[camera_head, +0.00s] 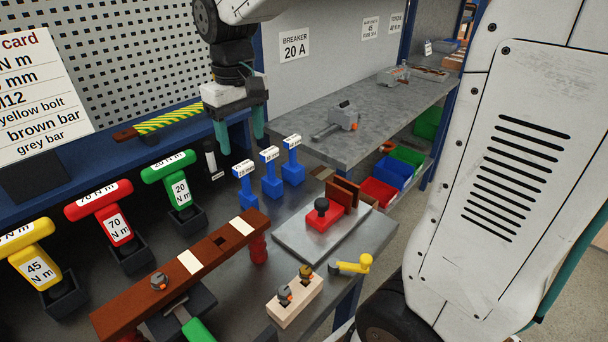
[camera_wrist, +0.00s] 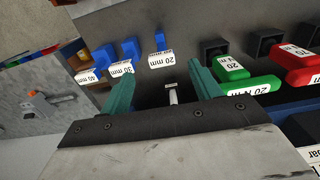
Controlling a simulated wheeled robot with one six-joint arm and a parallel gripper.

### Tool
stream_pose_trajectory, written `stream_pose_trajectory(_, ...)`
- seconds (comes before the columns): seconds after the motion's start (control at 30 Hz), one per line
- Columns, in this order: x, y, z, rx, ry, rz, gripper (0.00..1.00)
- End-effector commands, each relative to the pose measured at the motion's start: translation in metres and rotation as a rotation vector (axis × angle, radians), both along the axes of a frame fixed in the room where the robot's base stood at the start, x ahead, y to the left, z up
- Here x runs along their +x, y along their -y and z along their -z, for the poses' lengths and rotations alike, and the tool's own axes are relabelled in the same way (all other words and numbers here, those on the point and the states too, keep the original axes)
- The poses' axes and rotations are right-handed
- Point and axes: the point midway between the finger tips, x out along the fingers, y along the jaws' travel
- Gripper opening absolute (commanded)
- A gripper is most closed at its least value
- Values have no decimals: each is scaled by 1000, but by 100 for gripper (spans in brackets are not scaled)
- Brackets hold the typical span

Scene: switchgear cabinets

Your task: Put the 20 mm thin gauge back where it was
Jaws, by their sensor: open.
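The 20 mm gauge (camera_head: 247,183) is a blue upright piece with a white label on top. It stands at the left end of a row on the grey bench, beside the 30 mm gauge (camera_head: 270,174) and the 40 mm gauge (camera_head: 293,163). In the wrist view the 20 mm gauge (camera_wrist: 160,42) is at the top middle, ahead of the fingertips and apart from them. My gripper (camera_head: 239,140) is open and empty, with green fingers pointing down, above and behind the row. In the wrist view my gripper (camera_wrist: 160,83) has nothing between its fingers.
Green (camera_head: 177,185), red (camera_head: 107,215) and yellow (camera_head: 40,262) torque tools stand in dark holders at left. A brown bar (camera_head: 190,268) crosses the front. A red clamp (camera_head: 323,213) on a plate stands right of the gauges. A small black-and-white item (camera_head: 210,158) stands near my gripper.

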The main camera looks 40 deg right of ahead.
Motion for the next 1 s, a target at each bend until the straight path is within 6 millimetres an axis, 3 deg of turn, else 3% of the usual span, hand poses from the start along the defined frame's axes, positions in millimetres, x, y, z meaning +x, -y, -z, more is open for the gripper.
stream_pose_trajectory(0.23, -88, 15, -18, 4, 46, 67, 63)
stream_pose_trajectory(0.4, -153, 23, -14, 7, 76, 120, 63)
stream_pose_trajectory(0.53, -191, 26, -4, 9, 94, 154, 63)
stream_pose_trajectory(0.7, -220, 28, 8, 11, 107, 181, 63)
stream_pose_trajectory(1.0, -227, 29, 11, 11, 109, 189, 63)
